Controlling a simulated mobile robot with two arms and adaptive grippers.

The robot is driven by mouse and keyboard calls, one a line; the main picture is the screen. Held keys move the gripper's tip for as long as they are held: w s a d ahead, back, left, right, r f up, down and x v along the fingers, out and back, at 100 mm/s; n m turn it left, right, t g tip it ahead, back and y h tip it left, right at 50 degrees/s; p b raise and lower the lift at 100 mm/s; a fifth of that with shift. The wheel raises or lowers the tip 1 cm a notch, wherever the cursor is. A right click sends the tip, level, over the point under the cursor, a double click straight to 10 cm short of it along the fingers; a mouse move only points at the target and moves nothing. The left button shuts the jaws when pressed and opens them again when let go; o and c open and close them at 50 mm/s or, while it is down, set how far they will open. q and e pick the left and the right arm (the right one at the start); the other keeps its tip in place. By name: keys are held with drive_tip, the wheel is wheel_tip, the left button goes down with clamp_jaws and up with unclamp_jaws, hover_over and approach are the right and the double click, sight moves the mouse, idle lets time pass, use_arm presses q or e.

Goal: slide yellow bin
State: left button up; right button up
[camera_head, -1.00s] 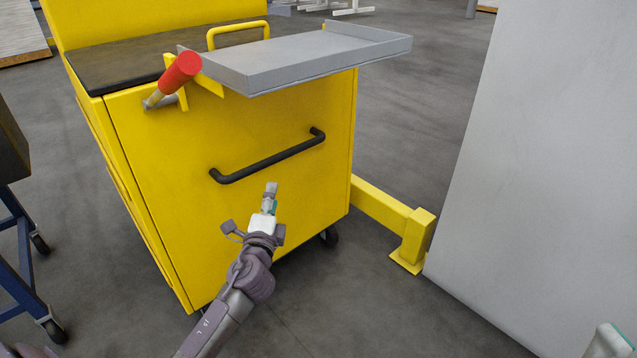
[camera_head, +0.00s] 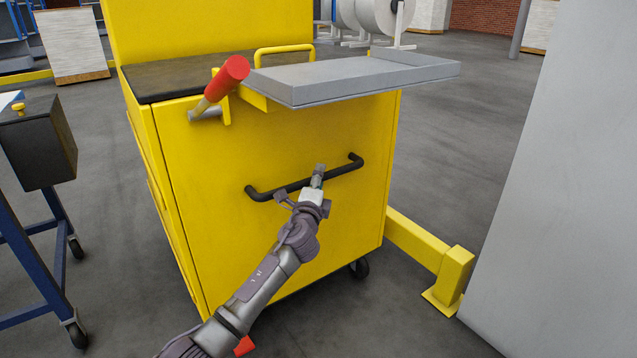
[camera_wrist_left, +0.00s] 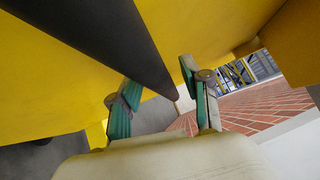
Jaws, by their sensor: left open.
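The yellow bin (camera_head: 290,228) is a large wheeled cart that stands in the middle of the head view. A black bar handle (camera_head: 277,192) runs across its front face. My left gripper (camera_head: 320,174) is at the handle, a little right of its middle. In the left wrist view the open fingers (camera_wrist_left: 158,92) show with a gap between them, and the dark handle (camera_wrist_left: 100,40) passes close to the left finger. I cannot tell whether the handle lies between the fingers. My right gripper is not in view.
A grey tray (camera_head: 350,80) and a red-tipped lever (camera_head: 228,78) stick out from the bin's top. A yellow floor barrier (camera_head: 420,245) and a grey panel (camera_head: 565,190) stand at right. A blue-legged cart (camera_head: 45,225) stands at left. Grey floor is open behind.

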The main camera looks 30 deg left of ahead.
use_arm(q)
drive_tip(key=shift+w+a, duration=0.1)
drive_tip(key=shift+w, duration=0.05)
drive_tip(key=shift+c, duration=0.3)
clamp_jaws()
